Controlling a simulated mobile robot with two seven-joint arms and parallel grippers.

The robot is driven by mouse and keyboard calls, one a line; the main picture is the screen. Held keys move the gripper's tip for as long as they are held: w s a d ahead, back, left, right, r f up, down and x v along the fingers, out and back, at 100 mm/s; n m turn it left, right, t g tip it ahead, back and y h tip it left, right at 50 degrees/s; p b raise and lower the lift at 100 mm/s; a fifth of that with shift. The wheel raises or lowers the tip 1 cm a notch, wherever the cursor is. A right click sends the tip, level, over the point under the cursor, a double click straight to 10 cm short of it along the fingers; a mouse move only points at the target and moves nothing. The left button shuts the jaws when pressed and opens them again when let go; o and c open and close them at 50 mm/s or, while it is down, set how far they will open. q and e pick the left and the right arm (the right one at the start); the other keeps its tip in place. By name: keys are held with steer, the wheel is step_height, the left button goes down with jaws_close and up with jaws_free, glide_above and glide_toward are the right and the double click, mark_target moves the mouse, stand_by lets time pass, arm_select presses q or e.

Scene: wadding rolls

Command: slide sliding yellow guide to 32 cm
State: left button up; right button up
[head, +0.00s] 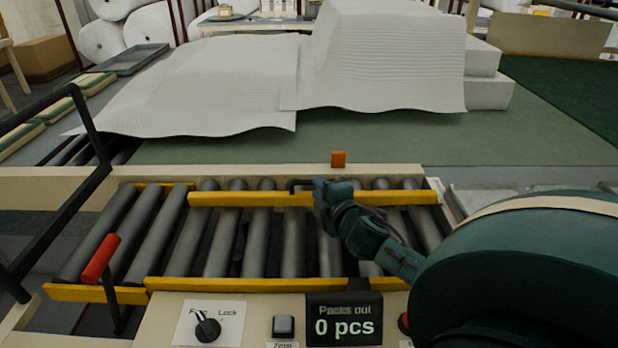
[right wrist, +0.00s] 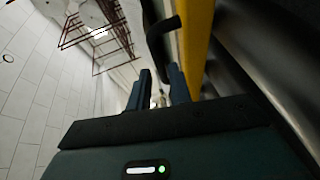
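The sliding yellow guide (head: 250,199) is a long yellow bar lying across the grey rollers at the far side of the conveyor. A black bent handle (head: 298,184) stands on it near the middle. My right gripper (head: 318,190) is at this handle, just above the guide. In the right wrist view the two fingers (right wrist: 160,82) stand apart, with the black handle (right wrist: 158,40) just beyond their tips and the yellow guide (right wrist: 197,40) to the right. I cannot tell whether they touch the handle. No 32 cm mark is readable. My left gripper is not in view.
A front yellow rail (head: 240,285) runs along the near edge. The front panel has a Free/Lock knob (head: 207,326), a button (head: 283,326) and a display (head: 344,320) reading 0 pcs. A red-handled lever (head: 101,258) stands at left. White wadding (head: 380,60) lies behind; an orange block (head: 338,159) sits on the back beam.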

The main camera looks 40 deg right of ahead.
steer(key=x, duration=0.6)
steer(key=shift+w, duration=0.1)
steer(key=shift+f, duration=0.1)
jaws_close()
